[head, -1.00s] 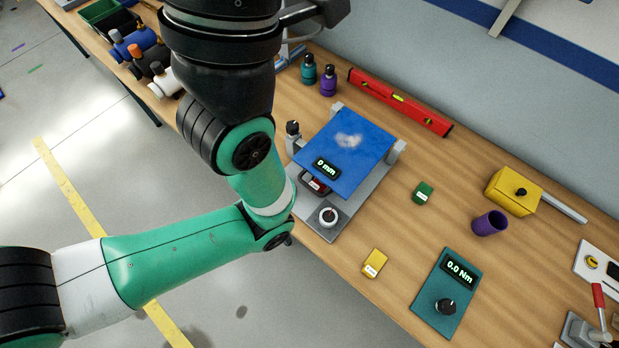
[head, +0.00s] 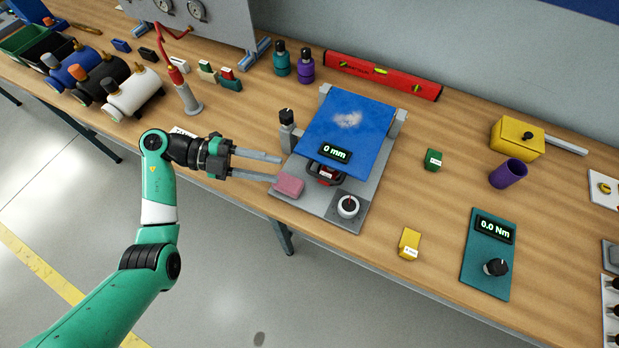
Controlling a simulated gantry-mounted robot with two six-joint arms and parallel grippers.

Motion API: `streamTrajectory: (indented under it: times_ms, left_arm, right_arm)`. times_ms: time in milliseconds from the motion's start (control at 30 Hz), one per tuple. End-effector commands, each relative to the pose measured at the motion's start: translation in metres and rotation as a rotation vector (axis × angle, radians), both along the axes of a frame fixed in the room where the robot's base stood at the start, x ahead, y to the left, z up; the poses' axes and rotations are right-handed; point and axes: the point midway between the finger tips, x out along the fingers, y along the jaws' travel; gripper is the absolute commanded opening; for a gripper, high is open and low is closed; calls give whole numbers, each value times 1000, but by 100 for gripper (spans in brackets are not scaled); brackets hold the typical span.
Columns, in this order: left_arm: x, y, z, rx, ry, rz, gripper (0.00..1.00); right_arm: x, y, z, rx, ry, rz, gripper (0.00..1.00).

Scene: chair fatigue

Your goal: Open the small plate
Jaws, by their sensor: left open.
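A blue plate (head: 352,122) with a whitish smudge lies tilted on a grey fixture (head: 377,190). A "0 mm" display (head: 333,153) sits at its front edge. In front of it on the fixture are a pink block (head: 289,186), a dark part with a red piece (head: 327,174) partly under the plate, and a white dial (head: 348,206). My left gripper (head: 279,168) is open and empty, its two fingers pointing right at the fixture's left side, near the pink block. Whether a fingertip touches the block I cannot tell. My right gripper is not in view.
A black-topped grey post (head: 287,130) stands at the fixture's left edge. A red level (head: 382,74) lies behind. Green (head: 433,159) and yellow (head: 409,244) blocks and a teal torque unit (head: 488,254) are to the right. A red-tipped stand (head: 186,95) is behind my left gripper.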

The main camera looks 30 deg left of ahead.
Motion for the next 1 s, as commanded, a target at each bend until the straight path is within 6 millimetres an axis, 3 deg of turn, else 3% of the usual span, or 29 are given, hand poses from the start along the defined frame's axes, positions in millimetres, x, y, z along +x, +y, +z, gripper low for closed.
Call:
streamTrajectory:
  times_ms: [267,700,1000]
  left_arm:
    - [7,-14,-2,2,-5,-2,44]
    - [42,-93,-22,2,-8,-2,44]
    - [47,-104,-22,2,-8,1,44]
  right_arm:
    - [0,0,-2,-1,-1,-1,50]
    - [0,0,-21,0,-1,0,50]
    - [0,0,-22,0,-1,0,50]
